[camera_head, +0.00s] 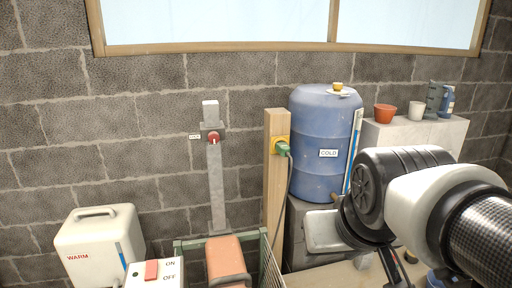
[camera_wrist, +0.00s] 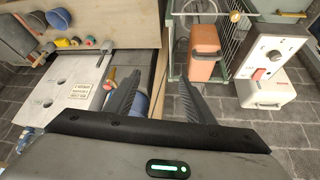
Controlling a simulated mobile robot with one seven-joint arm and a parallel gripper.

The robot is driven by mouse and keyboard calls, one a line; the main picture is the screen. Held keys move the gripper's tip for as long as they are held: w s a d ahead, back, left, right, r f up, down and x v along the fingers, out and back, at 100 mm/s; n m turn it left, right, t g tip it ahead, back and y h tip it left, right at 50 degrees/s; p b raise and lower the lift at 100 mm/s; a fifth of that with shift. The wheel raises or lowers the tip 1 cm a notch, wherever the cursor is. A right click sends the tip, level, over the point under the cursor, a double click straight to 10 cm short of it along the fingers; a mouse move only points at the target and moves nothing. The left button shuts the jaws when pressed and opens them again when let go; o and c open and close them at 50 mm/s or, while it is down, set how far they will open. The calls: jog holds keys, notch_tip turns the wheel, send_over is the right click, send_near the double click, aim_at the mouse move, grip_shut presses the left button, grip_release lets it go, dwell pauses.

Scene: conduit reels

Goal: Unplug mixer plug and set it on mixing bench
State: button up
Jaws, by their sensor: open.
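A green plug (camera_head: 283,149) sits in a yellow socket (camera_head: 276,144) on the upright wooden post. A dark cord hangs from it down along the post. I take this for the mixer plug; no label on it is readable. A pale bench top (camera_head: 318,262) shows at the bottom of the head view, below and right of the post; it is probably the mixing bench. My gripper (camera_wrist: 160,92) is open and empty in the wrist view, its two dark fingers pointing downward over the bench edge. In the head view it is low right, apart from the plug. I cannot make out the plug in the wrist view.
A blue COLD drum (camera_head: 322,170) stands right of the post. A red-knobbed switch (camera_head: 213,137) is on a grey post. A WARM container (camera_head: 98,240), an ON/OFF box (camera_head: 155,274) and a salmon canister (camera_head: 225,258) stand low left. A white panel (camera_wrist: 68,92) lies left of my fingers.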

jog(key=w+d+t, duration=0.1)
jog(key=w, duration=0.4)
jog(key=n+t+y+b, duration=0.2)
jog(key=t+y+b, duration=0.2)
jog(key=t+b, duration=0.45)
send_near(287, 154)
jog(key=w+a+f+t+p, duration=0.1)
jog(key=w+f+t+p, duration=0.1)
jog(key=w, duration=0.2)
jog(key=shift+s+r, duration=0.2)
jog(key=shift+r, duration=0.1)
jog(key=shift+w+a+r, duration=0.1)
jog(key=shift+w, duration=0.35)
jog(key=x, duration=0.6)
jog(key=shift+w+a+f+p, duration=0.1)
jog(key=shift+w+f+p, duration=0.2)
jog(key=shift+p, duration=0.1)
jog(key=shift+w+a+r, duration=0.1)
jog(key=shift+w+r, duration=0.05)
jog(key=shift+w, duration=0.55)
jog(key=shift+b, duration=0.9)
